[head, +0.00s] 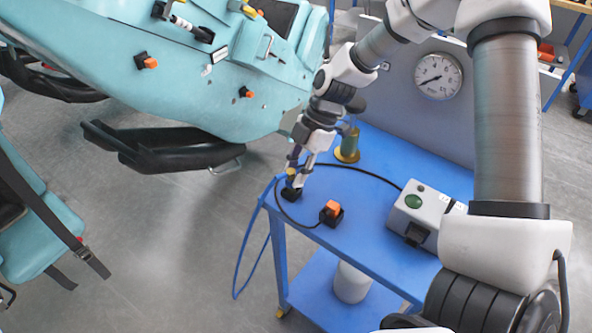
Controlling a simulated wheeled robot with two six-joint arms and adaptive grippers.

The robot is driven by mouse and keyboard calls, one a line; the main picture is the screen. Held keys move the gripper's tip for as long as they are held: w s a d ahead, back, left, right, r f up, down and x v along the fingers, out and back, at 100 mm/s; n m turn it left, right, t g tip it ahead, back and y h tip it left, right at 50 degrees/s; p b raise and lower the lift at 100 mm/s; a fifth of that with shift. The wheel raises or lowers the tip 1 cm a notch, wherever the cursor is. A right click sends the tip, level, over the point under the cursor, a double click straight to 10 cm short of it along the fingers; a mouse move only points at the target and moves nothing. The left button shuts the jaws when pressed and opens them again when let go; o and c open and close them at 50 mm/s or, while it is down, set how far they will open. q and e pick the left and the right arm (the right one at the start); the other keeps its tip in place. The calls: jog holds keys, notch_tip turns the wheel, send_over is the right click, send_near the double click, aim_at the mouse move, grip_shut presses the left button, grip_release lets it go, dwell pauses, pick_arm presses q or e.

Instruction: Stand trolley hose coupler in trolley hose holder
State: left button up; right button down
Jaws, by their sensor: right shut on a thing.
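My right gripper (296,176) reaches down over the near left corner of the blue trolley (385,235). It is shut on a small coupler (291,172), of which only a yellowish bit shows between the fingers. A black holder block (291,194) sits on the trolley top right below the fingertips. The coupler is over or at this block; I cannot tell whether it is seated in it. A blue hose (240,262) hangs in a loop off the trolley's left side. My left gripper is not in view.
An orange-topped black plug (332,212) stands on the trolley, with a black cable near it. A grey box with a green button (414,203), a brass-coloured cup (347,147) and a gauge panel (438,76) are farther right and back. The teal coaster car (190,75) is at left.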

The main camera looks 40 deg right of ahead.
jog(key=shift+f+b, duration=0.3)
jog(key=shift+f, duration=0.1)
jog(key=shift+r, duration=0.1)
jog(key=c, duration=0.9)
grip_release()
jog(key=shift+o, duration=0.2)
jog(key=shift+r, duration=0.1)
notch_tip(320, 180, up, 10)
